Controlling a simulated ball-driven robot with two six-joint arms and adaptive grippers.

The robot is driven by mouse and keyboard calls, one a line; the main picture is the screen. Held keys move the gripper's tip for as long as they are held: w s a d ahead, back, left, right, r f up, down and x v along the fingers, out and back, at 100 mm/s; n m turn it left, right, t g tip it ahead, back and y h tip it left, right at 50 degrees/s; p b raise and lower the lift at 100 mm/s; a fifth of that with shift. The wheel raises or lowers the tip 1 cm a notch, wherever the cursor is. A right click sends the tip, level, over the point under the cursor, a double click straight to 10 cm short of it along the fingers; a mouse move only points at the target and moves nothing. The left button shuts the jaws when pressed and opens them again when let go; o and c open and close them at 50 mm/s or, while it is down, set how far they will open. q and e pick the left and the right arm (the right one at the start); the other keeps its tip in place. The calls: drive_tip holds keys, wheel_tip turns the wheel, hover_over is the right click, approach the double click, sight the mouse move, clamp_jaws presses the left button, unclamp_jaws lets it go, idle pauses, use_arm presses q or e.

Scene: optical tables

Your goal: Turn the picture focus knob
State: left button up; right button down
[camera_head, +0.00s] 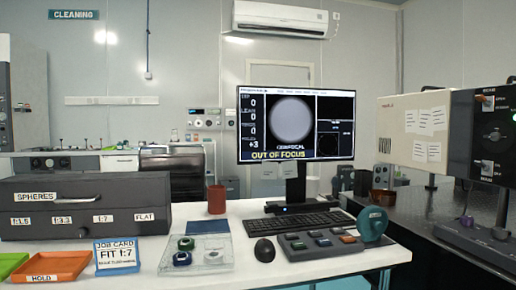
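A round teal knob (372,225) stands upright at the right end of a dark control panel (325,246) on the white desk; it looks like the focus knob, though no label on it is readable. The panel also carries several coloured buttons. Behind it, a monitor (295,124) shows a grey, blurred disc and the yellow words "OUT OF FOCUS", with "+3" at the left of the screen. Neither of my grippers is in view.
A keyboard (308,223) and a mouse (264,250) lie beside the panel. A clear tray (206,262) with ring-shaped parts, a job card (117,256), an orange HOLD tray (52,266) and a SPHERES drawer box (90,190) stand to the left. A dark bench is at right.

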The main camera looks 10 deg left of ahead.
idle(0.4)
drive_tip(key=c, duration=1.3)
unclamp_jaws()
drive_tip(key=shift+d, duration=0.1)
